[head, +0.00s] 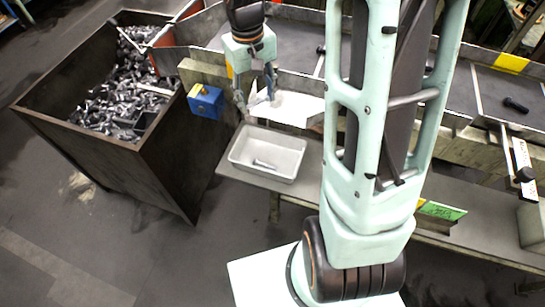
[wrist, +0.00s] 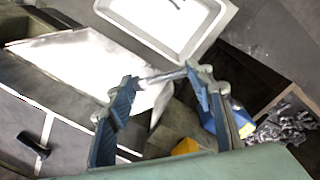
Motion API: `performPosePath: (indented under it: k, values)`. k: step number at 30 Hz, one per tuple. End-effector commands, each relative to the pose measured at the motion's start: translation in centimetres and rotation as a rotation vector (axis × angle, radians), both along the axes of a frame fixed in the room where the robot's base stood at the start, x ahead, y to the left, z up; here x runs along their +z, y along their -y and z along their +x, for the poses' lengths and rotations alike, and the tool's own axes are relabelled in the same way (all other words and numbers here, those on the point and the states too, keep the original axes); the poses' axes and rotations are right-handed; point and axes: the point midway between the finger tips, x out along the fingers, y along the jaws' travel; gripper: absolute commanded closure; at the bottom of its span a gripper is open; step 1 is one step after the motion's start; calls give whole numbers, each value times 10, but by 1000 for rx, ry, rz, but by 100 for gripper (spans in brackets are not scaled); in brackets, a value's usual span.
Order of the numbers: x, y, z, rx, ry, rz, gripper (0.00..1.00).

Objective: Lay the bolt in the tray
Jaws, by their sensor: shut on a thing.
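My gripper (head: 257,103) hangs above and behind the white tray (head: 236,158) on the bench. In the wrist view my gripper (wrist: 162,77) has its blue fingers apart, with a grey metal bolt (wrist: 163,77) spanning crosswise between the fingertips. The bolt is held clear of the tray. The tray also shows at the top of the wrist view (wrist: 150,35). Another bolt (head: 264,164) lies inside the tray, and its end shows in the wrist view (wrist: 175,4). In the head view the held bolt is too small to make out clearly.
A large dark bin (head: 165,170) full of metal parts stands at the left. A blue box (head: 206,101) sits beside my gripper. A bright sheet (head: 292,108) slopes behind the tray. A dark bolt (head: 515,105) lies on the surface at the right. My arm hides part of the bench.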

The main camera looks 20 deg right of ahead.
Motion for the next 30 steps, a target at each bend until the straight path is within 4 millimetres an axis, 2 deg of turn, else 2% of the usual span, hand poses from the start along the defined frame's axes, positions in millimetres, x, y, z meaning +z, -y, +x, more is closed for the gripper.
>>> performPosePath:
  k: [6,17,30]
  values:
    - [0,-24,-1,408,-5,12,81]
    - [2,-58,-6,1027,-6,23,81]
    - [5,-105,-20,1914,9,16,81]
